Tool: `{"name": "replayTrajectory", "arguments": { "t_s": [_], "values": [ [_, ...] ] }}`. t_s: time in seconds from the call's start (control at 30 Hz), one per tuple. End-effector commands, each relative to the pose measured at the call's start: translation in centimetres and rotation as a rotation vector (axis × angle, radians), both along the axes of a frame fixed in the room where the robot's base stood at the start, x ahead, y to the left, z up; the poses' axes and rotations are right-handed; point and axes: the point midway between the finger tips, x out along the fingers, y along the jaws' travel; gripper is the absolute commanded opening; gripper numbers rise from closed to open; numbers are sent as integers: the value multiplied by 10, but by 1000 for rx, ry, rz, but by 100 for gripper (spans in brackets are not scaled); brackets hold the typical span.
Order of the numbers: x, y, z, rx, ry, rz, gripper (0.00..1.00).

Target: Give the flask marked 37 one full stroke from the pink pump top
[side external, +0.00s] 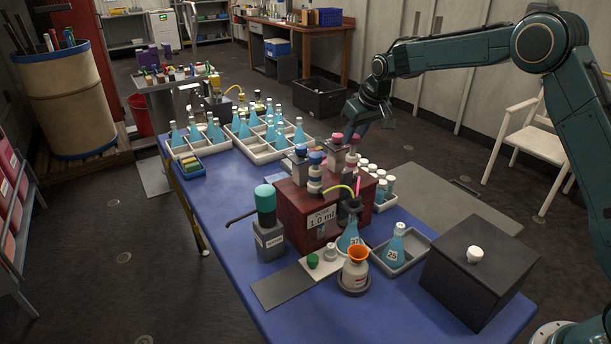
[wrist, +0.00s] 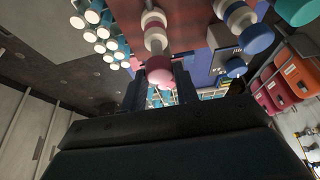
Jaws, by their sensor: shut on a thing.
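My gripper (side external: 354,128) reaches down over the dark red dosing box (side external: 289,214), whose plate reads 1.0 ml. It is shut on the pink pump top (wrist: 158,72), which shows between the two fingers in the wrist view. The pump's pale, banded stem (wrist: 153,32) runs away from the pink top. A blue flask (side external: 347,238) stands in front of the box, below a yellow tube and dark head; its label seems to read 37, but is small. Another blue numbered flask (side external: 396,246) stands in a grey tray (side external: 413,259) to its right; its number is hard to read.
Blue-topped pumps (side external: 315,172) stand beside the pink one. A teal-topped bottle (side external: 267,222) is left of the box. A dark box (side external: 478,272) stands at right. Flask racks (side external: 270,153) fill the far table.

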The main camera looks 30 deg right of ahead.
Motion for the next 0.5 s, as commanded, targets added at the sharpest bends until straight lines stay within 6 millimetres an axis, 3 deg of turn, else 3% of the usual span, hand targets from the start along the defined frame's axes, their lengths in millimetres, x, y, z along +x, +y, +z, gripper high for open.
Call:
{"name": "replayTrajectory", "arguments": {
  "t_s": [0.5],
  "values": [
    [0, 0, -8, -1, 0, -1, 15]
  ]
}}
